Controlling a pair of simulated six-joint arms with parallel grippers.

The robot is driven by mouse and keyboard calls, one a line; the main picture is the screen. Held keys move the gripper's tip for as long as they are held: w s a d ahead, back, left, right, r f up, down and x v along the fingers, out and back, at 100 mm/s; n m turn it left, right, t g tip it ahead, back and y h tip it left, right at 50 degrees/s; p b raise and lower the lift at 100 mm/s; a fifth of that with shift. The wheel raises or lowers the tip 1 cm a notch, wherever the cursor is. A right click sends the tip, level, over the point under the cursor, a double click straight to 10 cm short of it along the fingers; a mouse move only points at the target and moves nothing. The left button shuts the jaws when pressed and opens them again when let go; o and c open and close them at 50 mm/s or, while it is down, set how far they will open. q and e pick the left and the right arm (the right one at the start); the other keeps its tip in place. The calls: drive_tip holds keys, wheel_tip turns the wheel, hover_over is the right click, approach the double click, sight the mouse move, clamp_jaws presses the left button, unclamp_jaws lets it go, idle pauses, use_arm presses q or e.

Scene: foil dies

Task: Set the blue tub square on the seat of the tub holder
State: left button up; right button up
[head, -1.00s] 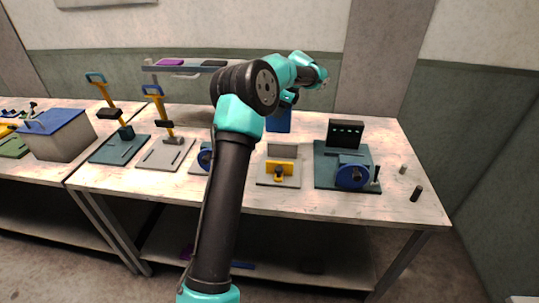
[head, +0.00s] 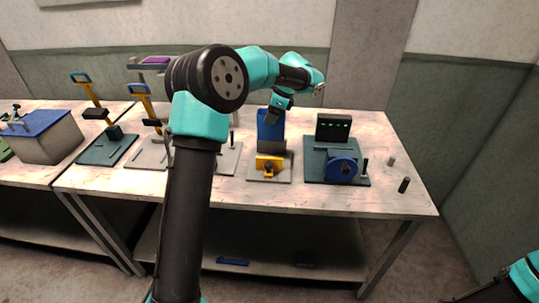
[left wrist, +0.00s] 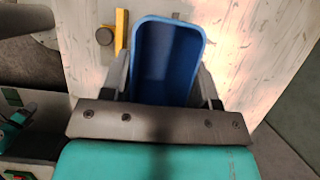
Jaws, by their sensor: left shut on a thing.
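The blue tub (head: 269,128) is held in my left gripper (head: 277,106), over the back part of the tub holder. In the left wrist view my left gripper (left wrist: 165,88) has a finger on each side of the open-topped tub (left wrist: 168,55). The tub holder (head: 254,175) is a light grey plate with a dark grey block and a yellow clamp (head: 270,163) with a dark knob at its front. The clamp also shows beside the tub in the left wrist view (left wrist: 121,30). The seat is hidden, and I cannot tell whether the tub touches it.
A dark green fixture (head: 315,172) with a blue wheel and a black panel stands to the right. Other fixtures with yellow levers (head: 148,107) stand left. My left arm hides part of the table.

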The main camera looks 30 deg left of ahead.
sight(271, 137)
use_arm(q)
wheel_tip(271, 137, down, 6)
idle(0.5)
drive_tip(key=shift+f, duration=1.9)
drive_tip(key=shift+f, duration=0.1)
drive_tip(key=o, duration=1.2)
drive_tip(key=shift+w+a, duration=0.1)
drive_tip(key=shift+r, duration=0.3)
drive_tip(key=v, duration=1.1)
drive_tip(key=shift+d+r, duration=0.3)
